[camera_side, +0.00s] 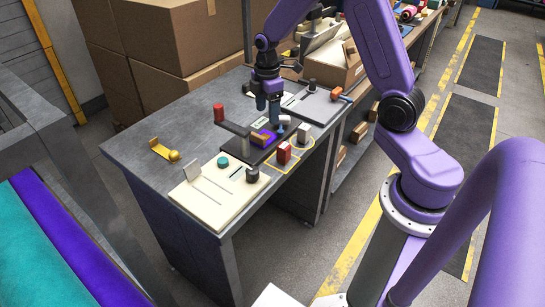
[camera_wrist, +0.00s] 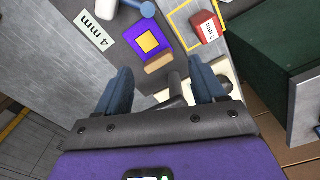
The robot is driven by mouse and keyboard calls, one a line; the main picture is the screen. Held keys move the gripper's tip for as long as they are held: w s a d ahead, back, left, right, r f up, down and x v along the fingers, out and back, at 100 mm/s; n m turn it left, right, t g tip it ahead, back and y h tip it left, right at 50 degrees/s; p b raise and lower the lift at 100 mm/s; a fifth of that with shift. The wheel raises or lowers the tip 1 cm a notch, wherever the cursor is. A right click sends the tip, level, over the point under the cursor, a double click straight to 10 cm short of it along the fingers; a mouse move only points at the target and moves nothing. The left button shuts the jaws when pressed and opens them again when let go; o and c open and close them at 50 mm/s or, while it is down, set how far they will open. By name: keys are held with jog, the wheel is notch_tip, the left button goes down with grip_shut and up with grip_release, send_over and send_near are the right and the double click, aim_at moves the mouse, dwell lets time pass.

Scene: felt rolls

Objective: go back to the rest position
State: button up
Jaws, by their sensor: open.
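My gripper (camera_side: 267,105) is open, with its blue fingers pointing down above the grey bench. In the wrist view its fingers (camera_wrist: 162,78) stand wide apart with nothing held between them. A purple felt square (camera_wrist: 133,30) with a yellow square (camera_wrist: 148,42) on it lies on a dark plate beyond the fingertips. A tan block (camera_wrist: 159,63) sits at its near edge. The purple square also shows in the side view (camera_side: 268,134), just below my gripper. No mark of a rest position shows.
A red block (camera_side: 284,153) and a white cylinder (camera_side: 304,131) stand right of the plate. A cream board (camera_side: 213,200) lies in front, a yellow tool (camera_side: 164,151) at left. Cardboard boxes (camera_side: 180,35) stand behind the bench.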

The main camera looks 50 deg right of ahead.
jog(key=s+a+r, duration=0.4)
jog(key=s+a, duration=0.2)
jog(key=a, duration=0.2)
jog(key=s+a+r, duration=0.2)
jog(key=s, duration=0.6)
jog(key=s+a+r, duration=0.1)
jog(key=s+a, duration=0.1)
jog(key=s, duration=0.5)
jog(key=s+a+r, duration=0.2)
jog(key=s, duration=0.6)
jog(key=shift+s+r+m, duration=0.35)
jog(key=shift+m, duration=0.05)
